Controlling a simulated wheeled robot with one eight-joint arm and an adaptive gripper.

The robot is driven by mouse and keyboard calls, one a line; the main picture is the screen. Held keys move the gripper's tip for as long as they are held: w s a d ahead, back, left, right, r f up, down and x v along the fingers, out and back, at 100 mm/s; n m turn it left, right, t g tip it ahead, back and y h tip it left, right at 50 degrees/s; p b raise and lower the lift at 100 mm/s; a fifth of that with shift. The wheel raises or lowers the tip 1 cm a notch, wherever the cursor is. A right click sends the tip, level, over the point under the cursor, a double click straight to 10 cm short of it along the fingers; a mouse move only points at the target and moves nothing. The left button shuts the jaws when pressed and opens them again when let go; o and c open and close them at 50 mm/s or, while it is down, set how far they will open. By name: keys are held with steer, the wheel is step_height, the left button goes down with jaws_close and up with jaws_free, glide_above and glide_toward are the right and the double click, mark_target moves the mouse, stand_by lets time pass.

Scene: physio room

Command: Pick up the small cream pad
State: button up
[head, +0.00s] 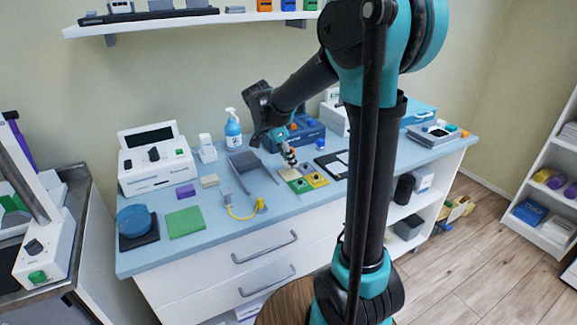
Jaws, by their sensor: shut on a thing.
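The small cream pad (290,174) is at the tips of my gripper (289,163), low over the blue counter (215,213). My gripper points down and is shut on the pad. The fingers are small here, and their contact with the pad is partly hidden. I cannot tell whether the pad is clear of the surface. Another small beige block (209,181) lies apart on the counter to the left.
The counter's front strip is mostly clear.

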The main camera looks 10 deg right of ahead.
step_height(320, 180, up, 16)
steer(key=shift+r, duration=0.2)
steer(key=shift+f, duration=0.1)
